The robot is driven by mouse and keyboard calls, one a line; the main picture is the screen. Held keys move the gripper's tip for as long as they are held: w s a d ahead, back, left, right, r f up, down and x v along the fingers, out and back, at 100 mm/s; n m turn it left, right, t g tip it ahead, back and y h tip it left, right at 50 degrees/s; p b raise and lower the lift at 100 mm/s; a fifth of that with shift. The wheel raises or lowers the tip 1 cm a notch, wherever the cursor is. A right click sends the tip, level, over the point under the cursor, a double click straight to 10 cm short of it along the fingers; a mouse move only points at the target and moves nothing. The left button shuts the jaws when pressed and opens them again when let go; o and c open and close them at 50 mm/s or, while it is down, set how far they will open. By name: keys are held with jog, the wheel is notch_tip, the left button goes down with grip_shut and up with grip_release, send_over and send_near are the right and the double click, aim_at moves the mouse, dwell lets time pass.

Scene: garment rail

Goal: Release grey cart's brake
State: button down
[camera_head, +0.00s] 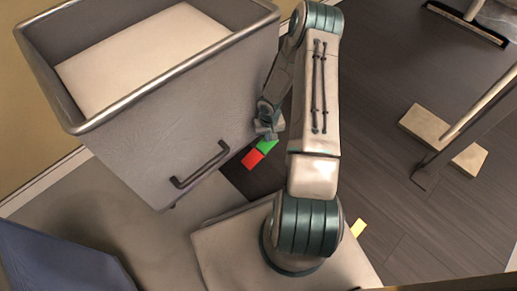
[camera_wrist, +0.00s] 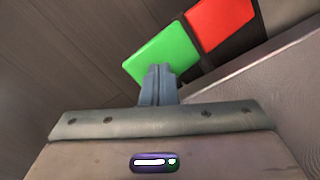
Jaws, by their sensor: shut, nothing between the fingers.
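The grey cart (camera_head: 190,125) stands at the left in the head view, with a metal rim and a dark handle (camera_head: 200,165) on its near side. A green pad (camera_head: 267,146) and a red pad (camera_head: 253,159) sit side by side low by the cart's right edge. In the wrist view the green pad (camera_wrist: 160,52) is straight ahead and the red pad (camera_wrist: 222,22) is to its upper right. My gripper (camera_head: 268,128) is shut and empty. Its fingertips (camera_wrist: 158,72) overlap the green pad's lower edge in the wrist view; I cannot tell whether they touch it.
A pale block inside the cart (camera_head: 145,60) fills much of it. A blue object (camera_head: 55,262) is at the lower left. At the right, a metal rail post (camera_head: 470,115) stands by a pale base piece (camera_head: 430,125). Dark floor between is open. A small yellow patch (camera_head: 358,229) lies near my base.

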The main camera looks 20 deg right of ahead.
jog(key=shift+f+b, duration=1)
jog(key=shift+f, duration=0.2)
dwell(0.4)
jog(key=shift+r, duration=0.15)
jog(key=shift+r+p, duration=2.7)
jog(key=shift+r, duration=0.75)
